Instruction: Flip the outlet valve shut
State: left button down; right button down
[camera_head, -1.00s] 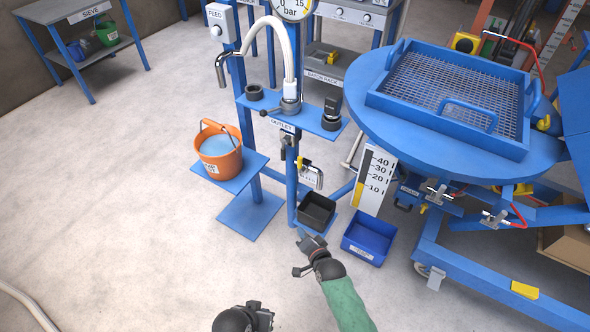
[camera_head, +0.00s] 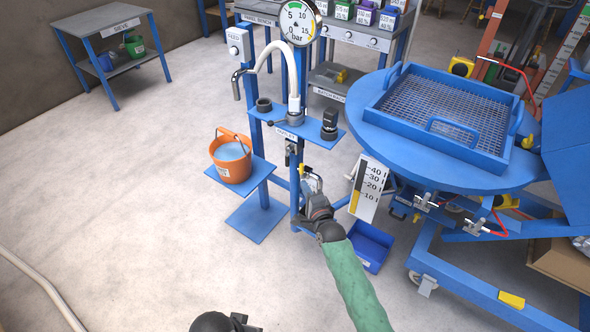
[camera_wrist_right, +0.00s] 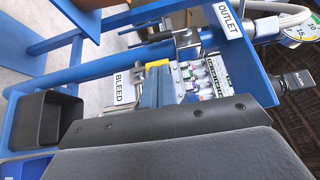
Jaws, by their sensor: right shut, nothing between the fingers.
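The outlet valve (camera_head: 292,152) is a small dark metal fitting on the blue post, below the OUTLET label (camera_head: 288,134). In the right wrist view the metal valve (camera_wrist_right: 186,39) is beside the OUTLET label (camera_wrist_right: 229,21). My right gripper (camera_head: 306,187) is shut and empty in front of the post, below the outlet valve and apart from it. In the wrist view its fingers (camera_wrist_right: 157,90) overlap the area by the BLEED label (camera_wrist_right: 124,88) and a yellow part (camera_wrist_right: 157,64). The outlet lever's exact position is hard to tell. My left gripper (camera_head: 240,324) shows only partly at the bottom edge.
An orange bucket (camera_head: 231,160) stands on a blue shelf left of the post. A black bin (camera_wrist_right: 45,118) is at the left in the wrist view. A blue bin (camera_head: 371,246) and a blue round table (camera_head: 400,130) are at the right.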

aim_at(287, 158)
jog(key=shift+w, duration=0.1)
